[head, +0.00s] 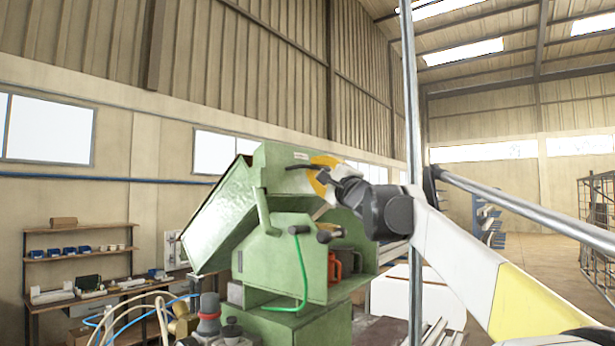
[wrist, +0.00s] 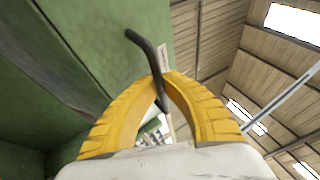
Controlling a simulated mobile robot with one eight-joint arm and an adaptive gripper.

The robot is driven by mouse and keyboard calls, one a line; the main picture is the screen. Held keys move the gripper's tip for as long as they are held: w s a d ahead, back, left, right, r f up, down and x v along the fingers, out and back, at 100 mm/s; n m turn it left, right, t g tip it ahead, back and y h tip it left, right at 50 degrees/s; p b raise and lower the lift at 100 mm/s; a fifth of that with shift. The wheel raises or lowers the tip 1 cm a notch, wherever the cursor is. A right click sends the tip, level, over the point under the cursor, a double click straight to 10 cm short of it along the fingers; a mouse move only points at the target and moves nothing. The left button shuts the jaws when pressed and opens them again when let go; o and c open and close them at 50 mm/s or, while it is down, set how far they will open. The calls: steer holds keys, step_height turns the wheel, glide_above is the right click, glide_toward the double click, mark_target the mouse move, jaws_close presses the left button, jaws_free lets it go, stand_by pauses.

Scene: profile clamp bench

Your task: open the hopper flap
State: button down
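The green hopper machine (head: 290,245) stands in the middle of the head view. A large tilted green panel (head: 222,215) hangs at its upper left; I cannot tell clearly whether this is the flap. A black bent handle (head: 298,167) sticks out from the upper green part (head: 277,160). My gripper (head: 322,178) is at that handle, at the machine's upper right. In the wrist view, the yellow fingers of my gripper (wrist: 159,80) come together around the black handle (wrist: 143,48), beside a green face (wrist: 95,40). The handle's inner end is partly hidden by the fingers.
Pale hoses and fittings (head: 208,310) stand in front at the lower left. A shelf bench (head: 80,295) is against the left wall. A vertical metal post (head: 411,120) stands right of the machine.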

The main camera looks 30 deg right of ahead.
steer(key=shift+s+f+m+t+b, duration=0.2)
steer(key=shift+s+m+t+b, duration=0.05)
steer(key=shift+m+t+b, duration=0.15)
steer(key=c, duration=1.5)
jaws_free()
steer(key=shift+c, duration=0.2)
steer(key=shift+s, duration=0.1)
steer(key=v, duration=1.2)
